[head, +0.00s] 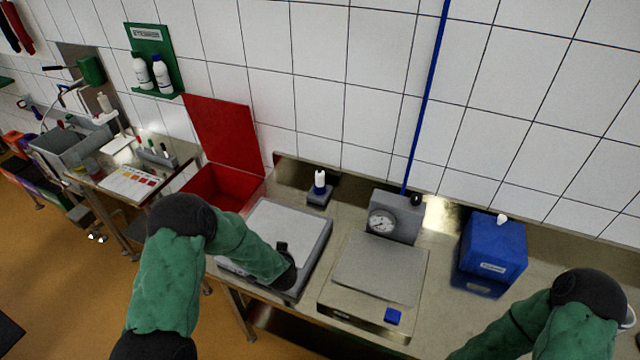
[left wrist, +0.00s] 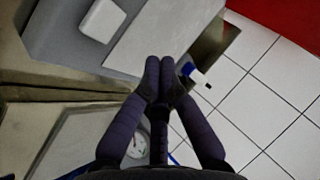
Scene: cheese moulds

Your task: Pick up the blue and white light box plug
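A small plug (head: 319,184), white above and blue below with a dark tip, stands upright on a small grey block (head: 319,197) behind the light box. In the left wrist view the plug (left wrist: 189,71) shows just right of my fingertips, apart from them. The light box (head: 322,240) is a grey frame with a white top. My left gripper (head: 282,248) is over the light box, in front of the plug. In the wrist view its fingers (left wrist: 160,66) are together with nothing visible between them. My right gripper is out of view; only my right arm shows.
An open red box (head: 222,187) stands left of the light box. A scale (head: 380,268) and a dial gauge on a grey housing (head: 393,213) are to the right, with a blue box (head: 493,246) beyond. A tiled wall (head: 330,60) closes the back.

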